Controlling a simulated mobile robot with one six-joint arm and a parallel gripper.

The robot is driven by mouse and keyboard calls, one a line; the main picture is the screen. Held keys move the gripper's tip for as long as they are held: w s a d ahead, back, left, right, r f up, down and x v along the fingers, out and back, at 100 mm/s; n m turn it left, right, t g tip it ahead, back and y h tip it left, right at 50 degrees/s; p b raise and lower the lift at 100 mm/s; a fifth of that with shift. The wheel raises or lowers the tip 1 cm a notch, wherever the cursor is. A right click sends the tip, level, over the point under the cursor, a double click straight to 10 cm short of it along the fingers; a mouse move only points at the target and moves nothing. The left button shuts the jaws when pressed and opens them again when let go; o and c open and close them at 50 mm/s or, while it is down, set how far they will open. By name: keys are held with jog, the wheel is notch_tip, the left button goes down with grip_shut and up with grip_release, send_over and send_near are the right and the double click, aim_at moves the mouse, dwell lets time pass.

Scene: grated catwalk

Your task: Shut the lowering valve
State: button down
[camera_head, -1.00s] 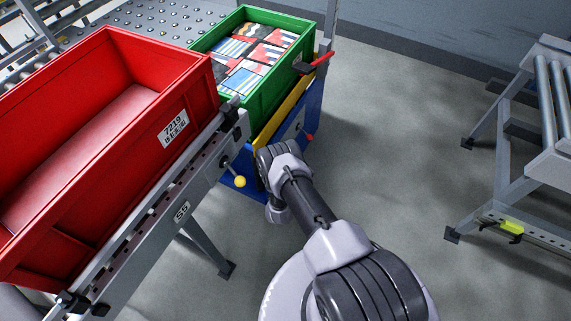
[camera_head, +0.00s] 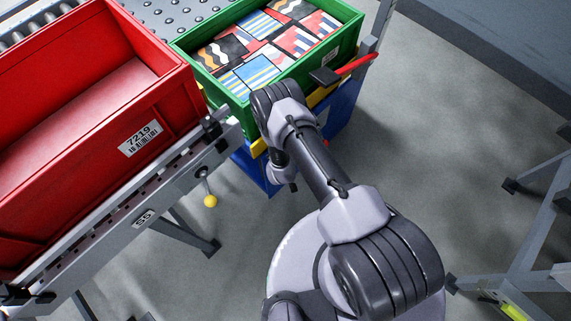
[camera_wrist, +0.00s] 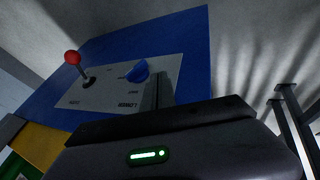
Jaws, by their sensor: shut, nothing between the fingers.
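In the wrist view a pale label plate (camera_wrist: 103,85) sits on a blue panel (camera_wrist: 185,40). A blue knob (camera_wrist: 138,71) is on the plate, near upside-down lettering that seems to read LOWER. It looks like the lowering valve; I cannot tell its setting. A lever with a red ball (camera_wrist: 72,58) stands on the plate's left. My gripper (camera_wrist: 158,88) is shut and empty, its narrow fingers pointing at the plate just right of the knob. I cannot tell whether they touch it. In the head view my arm hides the panel face.
A green crate (camera_head: 345,45) of patterned packs stands on the blue lift (camera_head: 342,108), with a red-handled lever (camera_head: 350,68) beside it. A red crate (camera_head: 100,185) sits on a conveyor (camera_head: 165,195) with a yellow-knobbed lever (camera_head: 210,200).

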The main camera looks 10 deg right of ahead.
jog(key=w+d+f+b, duration=0.3)
jog(key=f, duration=0.1)
jog(key=shift+w+d+f, duration=0.15)
jog(key=shift+w+f, duration=0.2)
